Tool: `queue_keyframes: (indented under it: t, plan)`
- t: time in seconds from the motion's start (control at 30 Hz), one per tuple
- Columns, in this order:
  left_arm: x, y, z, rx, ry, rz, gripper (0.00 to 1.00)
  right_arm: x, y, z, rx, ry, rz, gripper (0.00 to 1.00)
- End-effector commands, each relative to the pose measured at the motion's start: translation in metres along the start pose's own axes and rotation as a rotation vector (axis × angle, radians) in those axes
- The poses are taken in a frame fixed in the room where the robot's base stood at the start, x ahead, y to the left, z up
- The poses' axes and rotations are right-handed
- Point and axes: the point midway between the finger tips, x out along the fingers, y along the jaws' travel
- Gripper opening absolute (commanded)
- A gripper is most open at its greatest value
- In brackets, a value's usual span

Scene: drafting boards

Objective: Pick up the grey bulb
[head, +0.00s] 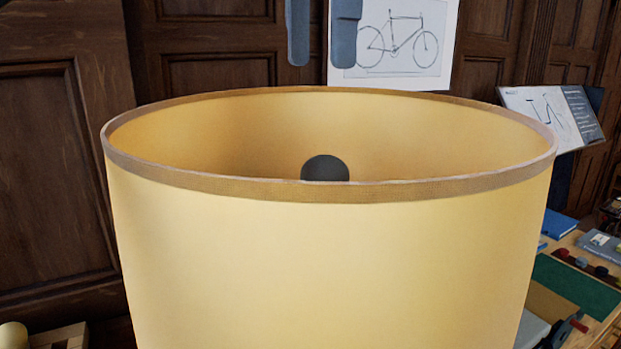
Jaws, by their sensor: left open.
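The grey bulb (325,168) shows as a dark rounded top inside a large cream lampshade (330,265). The shade's near rim hides the lower part of the bulb. My left gripper (320,60) shows at the top of the head view as two blue-grey fingers pointing down. The fingers are apart with nothing between them. In the picture they are above the shade's far rim and above the bulb, clear of both. My right gripper is not in view.
The shade's tan rim (330,189) forms a wall all around the bulb, open at the top. Behind are dark wood panels and a bicycle drawing (400,45). At the right, a desk holds a green mat (575,287), books and small items.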

Motion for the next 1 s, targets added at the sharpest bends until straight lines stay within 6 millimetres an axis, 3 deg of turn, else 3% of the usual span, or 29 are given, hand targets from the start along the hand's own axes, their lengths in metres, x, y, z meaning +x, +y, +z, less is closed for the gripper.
queue_keyframes:
  t: [0.43, 0.77, 1.0]
  plan:
    - [0.007, 0.0, 0.0, 0.001, 0.001, -0.001, 0.66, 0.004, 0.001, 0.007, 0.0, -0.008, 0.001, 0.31]
    - [0.053, 0.0, 0.0, 0.004, 0.002, -0.004, 0.66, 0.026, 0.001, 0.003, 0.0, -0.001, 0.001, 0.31]
    - [0.076, 0.0, 0.0, 0.002, 0.003, 0.0, 0.66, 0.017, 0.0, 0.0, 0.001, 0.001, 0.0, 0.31]
